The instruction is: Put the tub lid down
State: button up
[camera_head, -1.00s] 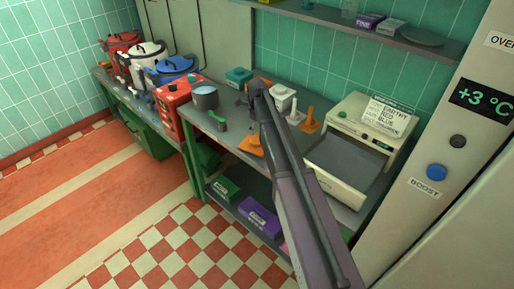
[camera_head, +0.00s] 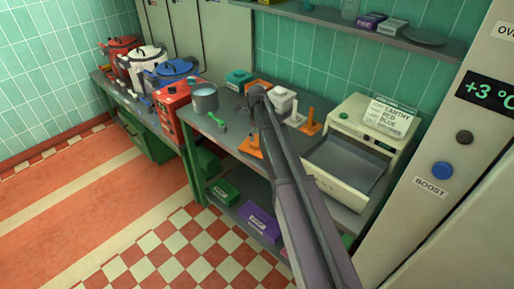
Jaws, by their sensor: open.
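My arm reaches up from the bottom right to the workbench. My gripper (camera_head: 246,104) is at the arm's far end, small and dark, mostly hidden behind the arm's own links. It is open. A white tub (camera_head: 284,101) stands just right of the arm's end, and a teal tub (camera_head: 238,77) stands behind it to the left. I cannot tell which piece is the loose tub lid, nor whether it lies under my gripper.
A grey pot (camera_head: 204,97) and a green spoon-like tool (camera_head: 216,121) are left of the arm. Orange stands (camera_head: 311,124) are near the arm.

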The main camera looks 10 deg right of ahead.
aim_at(257, 141)
jog(key=shift+f+b, duration=1.7)
jog(key=shift+f, duration=0.3)
jog(key=c, duration=1)
jog(key=shift+o, duration=0.2)
jog(key=shift+r, duration=0.15)
notch_tip(257, 141, up, 10)
jog(key=p, duration=1)
